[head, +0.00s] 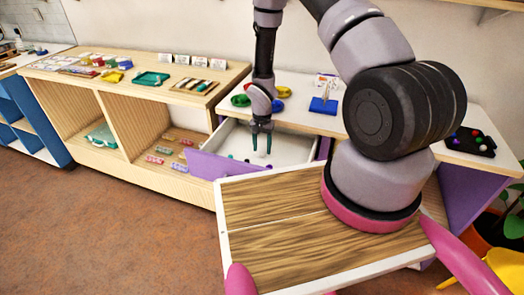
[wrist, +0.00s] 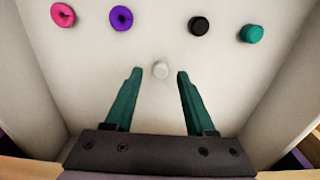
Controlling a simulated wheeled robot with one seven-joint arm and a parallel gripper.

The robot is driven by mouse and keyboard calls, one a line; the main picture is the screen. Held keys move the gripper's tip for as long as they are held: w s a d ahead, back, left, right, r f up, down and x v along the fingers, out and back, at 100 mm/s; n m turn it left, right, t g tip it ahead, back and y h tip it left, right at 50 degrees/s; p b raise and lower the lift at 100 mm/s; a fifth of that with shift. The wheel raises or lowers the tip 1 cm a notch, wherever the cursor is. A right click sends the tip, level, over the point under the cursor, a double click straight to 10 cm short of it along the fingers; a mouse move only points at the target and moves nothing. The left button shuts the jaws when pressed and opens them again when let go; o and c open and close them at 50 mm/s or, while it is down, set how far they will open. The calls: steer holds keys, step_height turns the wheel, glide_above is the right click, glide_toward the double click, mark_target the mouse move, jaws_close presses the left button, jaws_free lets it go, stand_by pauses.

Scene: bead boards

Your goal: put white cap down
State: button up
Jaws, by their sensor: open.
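The white cap (wrist: 160,70) lies on the pale floor of the open drawer (head: 207,166), near the middle in the wrist view. My gripper (head: 261,142) is lowered into the drawer, fingers pointing down. In the wrist view its two teal fingers (wrist: 159,76) are apart, with the cap showing in the gap between their tips. Neither finger visibly touches the cap. I cannot make out the white cap against the pale drawer in the head view.
The drawer walls (wrist: 285,85) rise on both sides. A counter with a blue stand (head: 323,105) is behind.

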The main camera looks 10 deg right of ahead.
step_height(320, 180, up, 10)
step_height(320, 180, up, 16)
steer(key=t, duration=0.2)
glide_above(262, 153)
steer(key=w+d, duration=0.1)
steer(key=d, duration=0.2)
steer(key=s+d+r+t, duration=0.1)
steer(key=s+d+r, duration=0.15)
steer(key=r, duration=1.05)
steer(key=s+r+n+t+y, duration=0.2)
steer(key=s+r+t, duration=0.2)
steer(key=s+r, duration=1.2)
steer(key=s, duration=0.3)
steer(key=shift+s+d+r+n, duration=0.2)
steer(key=shift+r+n, duration=0.1)
steer(key=shift+r, duration=0.05)
